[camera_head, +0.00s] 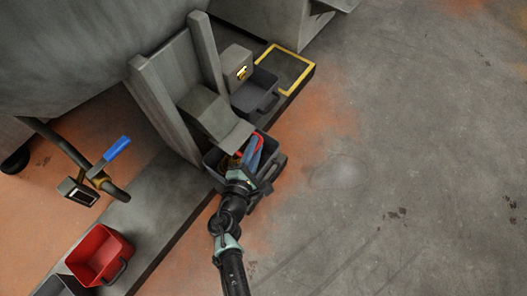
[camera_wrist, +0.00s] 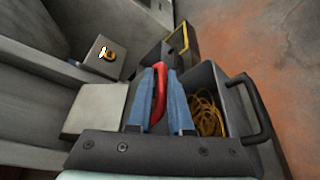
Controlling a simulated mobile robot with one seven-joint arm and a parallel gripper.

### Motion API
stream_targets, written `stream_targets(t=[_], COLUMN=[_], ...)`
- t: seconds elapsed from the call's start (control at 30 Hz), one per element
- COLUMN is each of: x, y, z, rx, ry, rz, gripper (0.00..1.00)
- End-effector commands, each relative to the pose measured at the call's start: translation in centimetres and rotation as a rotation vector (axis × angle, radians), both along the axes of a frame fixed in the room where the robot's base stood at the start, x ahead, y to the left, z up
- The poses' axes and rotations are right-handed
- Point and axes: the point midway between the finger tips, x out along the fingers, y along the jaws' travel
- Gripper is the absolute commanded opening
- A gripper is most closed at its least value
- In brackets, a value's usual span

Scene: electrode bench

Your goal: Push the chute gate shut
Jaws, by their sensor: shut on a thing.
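The grey chute (camera_head: 207,110) comes down between two upright posts, with its sloping lip over a dark bin (camera_head: 279,163). A pale grey flat plate, likely the chute's lip or gate (camera_wrist: 97,108), lies left of my fingers in the wrist view; I cannot tell how far the gate stands open. My gripper (camera_head: 256,146) has blue fingers and is at the bin, just beside the lip. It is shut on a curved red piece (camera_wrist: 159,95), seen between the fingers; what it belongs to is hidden. Coiled yellow strands (camera_wrist: 208,115) lie in the bin, right of the fingers.
A red bin (camera_head: 99,257) and a blue-handled lever on a pipe (camera_head: 116,148) are at left. The floor at right is clear.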

Motion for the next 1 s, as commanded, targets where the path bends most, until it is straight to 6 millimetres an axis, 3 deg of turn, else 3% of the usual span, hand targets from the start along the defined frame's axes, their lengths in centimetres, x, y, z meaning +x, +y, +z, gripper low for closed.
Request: stream_targets(t=[0.2, 0.57, 0.6, 0.7, 1.0], x=[2.3, 2.8, 2.8, 2.8, 2.6], y=[2.7, 3.3, 3.4, 3.4, 3.5], z=[-0.4, -0.3, -0.3, -0.2, -0.1], rx=[0.002, 0.006, 0.006, 0.006, 0.001], ry=[0.004, 0.006, 0.005, 0.005, 0.003], rz=[-0.010, -0.006, -0.005, -0.005, -0.003], gripper=[0.00, 0.00, 0.24, 0.42, 0.45])
